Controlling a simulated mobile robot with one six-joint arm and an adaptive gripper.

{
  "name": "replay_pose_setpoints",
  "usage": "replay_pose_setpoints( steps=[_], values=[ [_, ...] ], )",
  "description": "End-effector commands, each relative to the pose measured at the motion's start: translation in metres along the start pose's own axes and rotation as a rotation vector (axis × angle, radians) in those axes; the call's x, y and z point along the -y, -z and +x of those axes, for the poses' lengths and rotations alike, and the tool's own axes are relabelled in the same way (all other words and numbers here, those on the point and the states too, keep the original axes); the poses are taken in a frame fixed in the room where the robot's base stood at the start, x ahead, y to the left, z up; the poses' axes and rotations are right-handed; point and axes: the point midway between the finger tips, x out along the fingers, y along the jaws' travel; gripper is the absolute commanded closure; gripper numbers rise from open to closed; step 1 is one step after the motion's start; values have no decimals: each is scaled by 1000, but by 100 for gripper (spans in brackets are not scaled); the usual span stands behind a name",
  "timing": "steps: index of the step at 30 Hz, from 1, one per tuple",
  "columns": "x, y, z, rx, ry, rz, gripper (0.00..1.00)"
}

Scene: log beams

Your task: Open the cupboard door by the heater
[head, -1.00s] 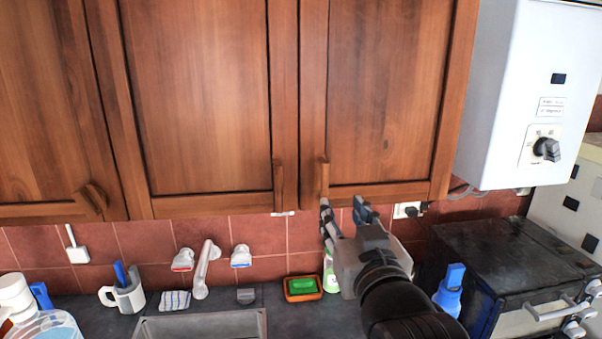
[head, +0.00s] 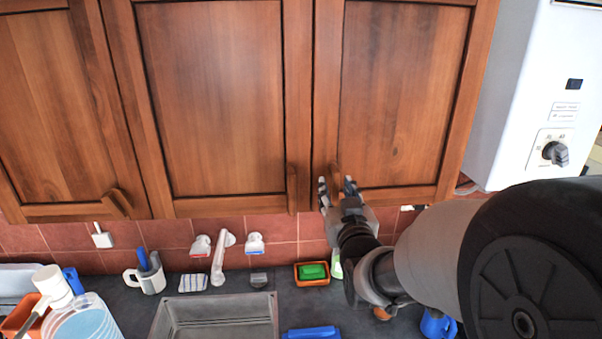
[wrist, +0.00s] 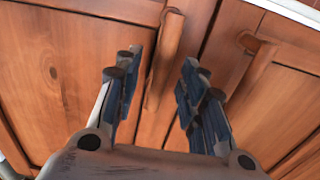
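The cupboard door by the white heater (head: 535,90) is the right one of the wooden wall cupboards (head: 400,95), and it is shut. Its vertical wooden handle (head: 334,177) sits at the door's lower left corner. My gripper (head: 338,186) is open at this handle, with a finger to each side of it in the head view. In the wrist view the gripper (wrist: 155,90) has its two blue-padded fingers apart. A wooden handle (wrist: 165,60) shows between and beyond them, nearer the left finger. I cannot tell whether a finger touches it.
The neighbouring door's handle (head: 292,190) is close on the left. Below are a sink (head: 215,318), a tap (head: 222,258), a green sponge in an orange dish (head: 312,273) and a mug (head: 148,275). My arm covers the lower right.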

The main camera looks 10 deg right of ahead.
Motion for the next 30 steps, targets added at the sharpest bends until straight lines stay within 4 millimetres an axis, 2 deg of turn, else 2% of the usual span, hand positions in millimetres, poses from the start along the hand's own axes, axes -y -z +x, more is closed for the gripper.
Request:
replay_pose_setpoints(
  steps=[5, 14, 30],
  values=[
    [0, 0, 13, 0, 0, 0, 62],
    [0, 0, 14, 0, 0, 0, 63],
    [0, 0, 14, 0, 0, 0, 99]
  ],
)
